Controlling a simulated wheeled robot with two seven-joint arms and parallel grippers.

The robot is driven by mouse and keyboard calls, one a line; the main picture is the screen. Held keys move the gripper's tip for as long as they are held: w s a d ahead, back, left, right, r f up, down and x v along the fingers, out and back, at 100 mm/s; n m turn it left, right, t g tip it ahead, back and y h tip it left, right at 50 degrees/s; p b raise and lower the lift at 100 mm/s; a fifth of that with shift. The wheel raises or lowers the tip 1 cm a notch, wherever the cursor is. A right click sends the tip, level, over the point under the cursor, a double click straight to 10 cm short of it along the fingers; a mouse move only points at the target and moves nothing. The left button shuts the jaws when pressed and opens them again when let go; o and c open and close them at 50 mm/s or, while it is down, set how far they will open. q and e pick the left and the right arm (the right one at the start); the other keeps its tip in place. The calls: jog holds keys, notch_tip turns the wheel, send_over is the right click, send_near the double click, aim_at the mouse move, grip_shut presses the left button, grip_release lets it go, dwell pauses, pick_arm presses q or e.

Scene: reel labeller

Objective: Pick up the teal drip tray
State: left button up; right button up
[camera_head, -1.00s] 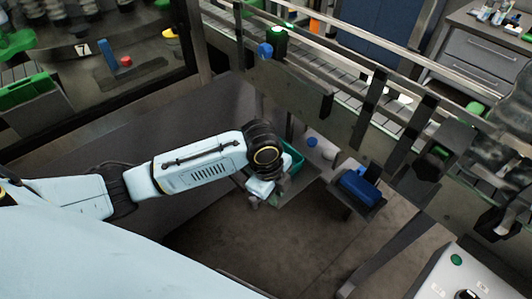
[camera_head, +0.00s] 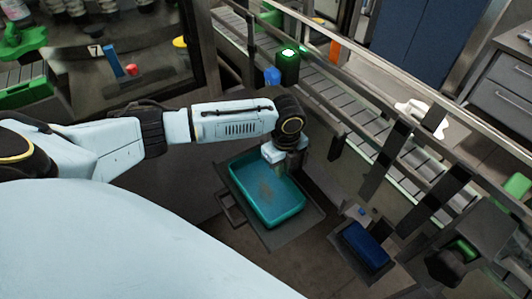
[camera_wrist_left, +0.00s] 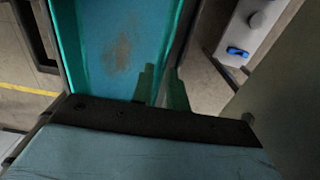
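The teal drip tray (camera_head: 262,207) is a shallow rectangular tray with a brownish stain on its floor, in the middle of the head view. It is over a grey plate; I cannot tell whether it touches it. My left gripper (camera_head: 291,166) is at its far right side. In the left wrist view the drip tray (camera_wrist_left: 120,45) fills the upper left. There the two fingers of my left gripper (camera_wrist_left: 161,88) stand close together, one on each side of the tray's wall, and appear shut on it. My right gripper is not in view.
The grey plate (camera_head: 290,233) shows around the tray. A dark blue bin (camera_head: 364,246) stands to its right. A conveyor (camera_head: 325,88) with rails and posts runs along behind, with a green-lit box (camera_head: 288,66) beside it. Open floor lies in front.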

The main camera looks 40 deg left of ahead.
pick_arm(q)
notch_tip(320, 180, down, 3)
jog(key=shift+w+r, duration=0.15)
jog(key=shift+r, duration=0.05)
jog(key=shift+f, duration=0.25)
jog(key=c, duration=0.3)
grip_shut()
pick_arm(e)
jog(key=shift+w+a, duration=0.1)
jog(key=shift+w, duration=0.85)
pick_arm(q)
jog(key=shift+r, duration=0.2)
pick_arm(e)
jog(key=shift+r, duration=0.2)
